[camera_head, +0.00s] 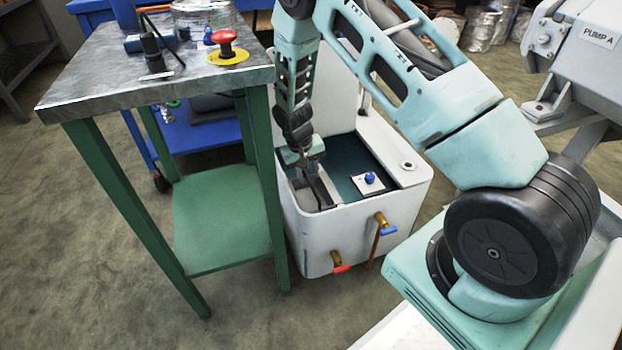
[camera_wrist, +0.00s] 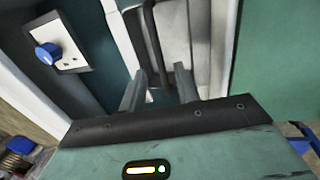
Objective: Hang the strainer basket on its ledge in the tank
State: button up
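The white tank (camera_head: 305,228) stands on the floor right of the green-legged table, with its top open. My gripper (camera_head: 318,186) reaches down into its left part. In the wrist view, the two fingers of my gripper (camera_wrist: 158,78) are apart. A dark bent bar (camera_wrist: 152,35), which looks like a handle, runs down into the gap between them. No clear contact with either finger shows. Pale grey surfaces lie behind the bar; I cannot tell whether they are the strainer basket or the tank. The ledge cannot be made out.
A white plate with a blue knob (camera_head: 369,178) sits in the tank's right part; it also shows in the wrist view (camera_wrist: 48,53). Brass taps (camera_head: 381,219) stick out in front. The metal-topped table (camera_head: 100,75) with a red button (camera_head: 225,40) stands close left of my arm.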

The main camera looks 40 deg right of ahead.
jog(key=r, duration=0.2)
jog(key=r+p, duration=0.1)
jog(key=r, duration=0.1)
jog(key=shift+w+a, duration=0.1)
jog(key=shift+a, duration=0.3)
jog(key=s+a+r+n+t+y, duration=0.1)
jog(key=s+a+r+n+t, duration=0.15)
jog(key=s+r, duration=0.75)
jog(key=s+a+r+n+t+y, duration=0.1)
jog(key=s+a+r, duration=0.2)
jog(key=s+r, duration=0.75)
jog(key=s+a+r+n+g, duration=0.15)
jog(key=s+a+n, duration=0.3)
jog(key=a, duration=0.45)
jog(key=s+a+r+n+g, duration=0.1)
jog(key=s+a+r+n, duration=0.3)
jog(key=a, duration=0.5)
notch_tip(320, 180, up, 30)
jog(key=s+m+p, duration=0.1)
jog(key=s+p, duration=0.1)
jog(key=p, duration=3)
jog(key=shift+s+a+r+y, duration=0.15)
jog(key=shift+a+r+y, duration=0.1)
jog(key=shift+a+y, duration=0.1)
